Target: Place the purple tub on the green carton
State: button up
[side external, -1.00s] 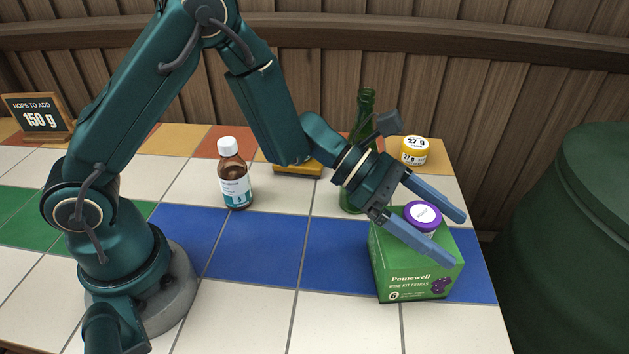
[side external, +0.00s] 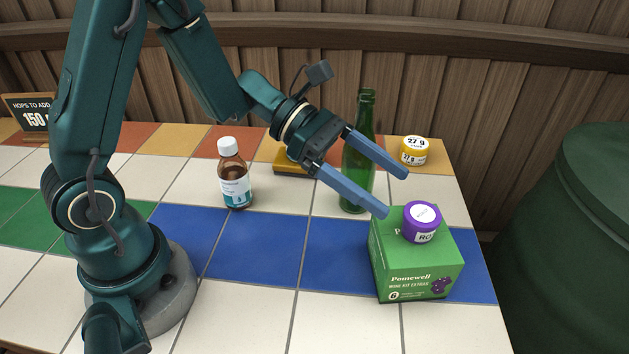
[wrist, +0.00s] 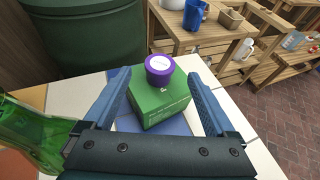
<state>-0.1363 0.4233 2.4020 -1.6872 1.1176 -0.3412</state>
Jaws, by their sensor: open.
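The purple tub (side external: 421,222), with a white lid label, stands upright on top of the green carton (side external: 418,272). In the wrist view the tub (wrist: 159,71) rests on the carton's top, toward its far edge, and the carton (wrist: 158,103) stands on the tiles. My gripper (side external: 397,193) is open and empty, behind and to the left of the tub in the side view, with its fingers apart from it. In the wrist view the gripper's fingers (wrist: 160,85) frame the carton and tub with a gap on both sides.
A green bottle (side external: 357,165) stands close behind my fingers. A brown bottle (side external: 234,178) stands to the left and a yellow tub (side external: 414,151) at the back. A dark green barrel (side external: 563,240) stands right of the table. The front white tiles (side external: 335,320) are clear.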

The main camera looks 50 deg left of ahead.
jog(key=s+r+m+g+y, duration=0.3)
jog(key=s+m+g+y, duration=0.1)
jog(key=s+m, duration=0.75)
jog(key=s+a+m+t+y, duration=0.3)
jog(key=a+m+t+y, duration=0.1)
jog(key=a+m+y, duration=0.4)
jog(key=a+m, duration=0.2)
jog(key=m, duration=0.1)
jog(key=shift+s+a, duration=0.25)
jog(key=shift+a, duration=0.05)
